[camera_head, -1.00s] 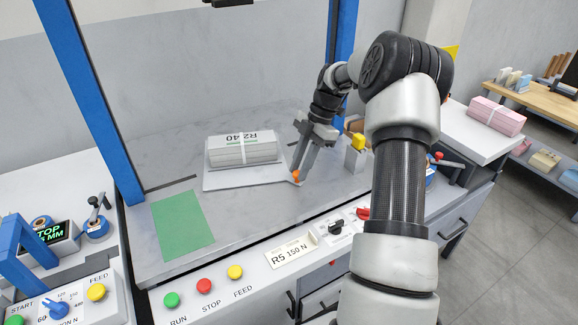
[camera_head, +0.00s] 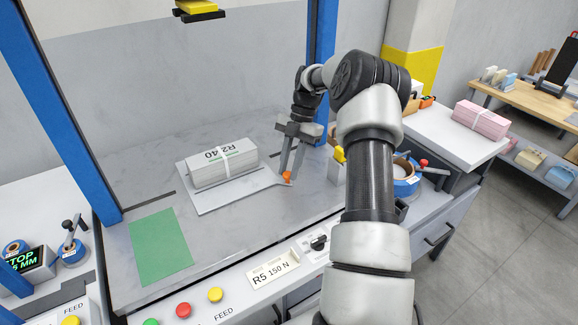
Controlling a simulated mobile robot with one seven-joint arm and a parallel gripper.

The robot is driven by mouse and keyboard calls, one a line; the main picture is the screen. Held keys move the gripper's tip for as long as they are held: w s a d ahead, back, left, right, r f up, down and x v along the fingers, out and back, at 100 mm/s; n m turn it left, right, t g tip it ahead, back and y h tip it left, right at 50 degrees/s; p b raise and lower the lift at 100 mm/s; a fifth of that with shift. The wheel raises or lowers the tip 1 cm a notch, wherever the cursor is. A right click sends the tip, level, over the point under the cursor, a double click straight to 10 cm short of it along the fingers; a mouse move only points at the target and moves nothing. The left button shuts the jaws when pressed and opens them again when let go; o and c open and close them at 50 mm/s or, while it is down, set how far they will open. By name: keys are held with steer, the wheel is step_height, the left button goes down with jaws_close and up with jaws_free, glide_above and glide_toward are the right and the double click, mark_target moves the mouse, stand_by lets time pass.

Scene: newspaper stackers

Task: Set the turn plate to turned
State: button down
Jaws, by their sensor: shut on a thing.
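The turn plate (camera_head: 207,205) is a flat light grey plate on the grey worktable. A white-wrapped bundle (camera_head: 222,164) labelled R2-40, with a white band, lies on it. The plate sits askew to the table's front edge. A narrow arm runs from its right front to an orange knob (camera_head: 287,176). My gripper (camera_head: 287,174) reaches down from above and is shut on this knob. The fingers hide part of the knob.
A green sheet (camera_head: 160,246) lies flat at the left front. Blue posts (camera_head: 52,110) flank the table. A yellow-topped block (camera_head: 339,155) and a blue tape roll (camera_head: 405,178) stand to the right. The table between sheet and plate is clear.

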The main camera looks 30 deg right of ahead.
steer(key=shift+w+d+r, duration=0.1)
steer(key=shift+w+d, duration=0.05)
steer(key=c, duration=1.5)
jaws_free()
steer(key=p+v, duration=0.1)
steer(key=v, duration=0.6)
steer(key=shift+r, duration=0.15)
